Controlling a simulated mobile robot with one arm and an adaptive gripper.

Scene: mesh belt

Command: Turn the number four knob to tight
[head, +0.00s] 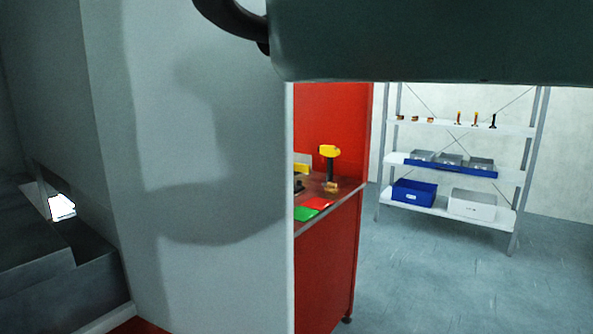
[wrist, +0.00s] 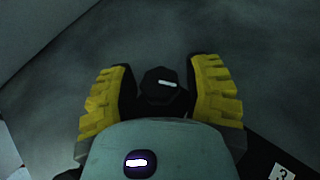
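In the wrist view a black knob (wrist: 161,91) with a short white mark shows between the fingertips of my gripper (wrist: 160,95). The mark lies nearly level, tilted slightly. The yellow-padded fingers stand apart on either side of the knob, and I see no clear contact. The knob's lower part is hidden behind the pale gripper housing. A white label (wrist: 283,173) reading 3 is at the lower right corner; no number 4 label shows. Neither the knob nor my gripper shows in the head view.
A large grey panel (head: 200,270) fills the head view's left-middle, with my arm's shadow on it. Beyond it stands a red workbench (head: 328,270) with a yellow-black tool (head: 329,153). A shelf rack (head: 455,128) stands at the right. Floor between is clear.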

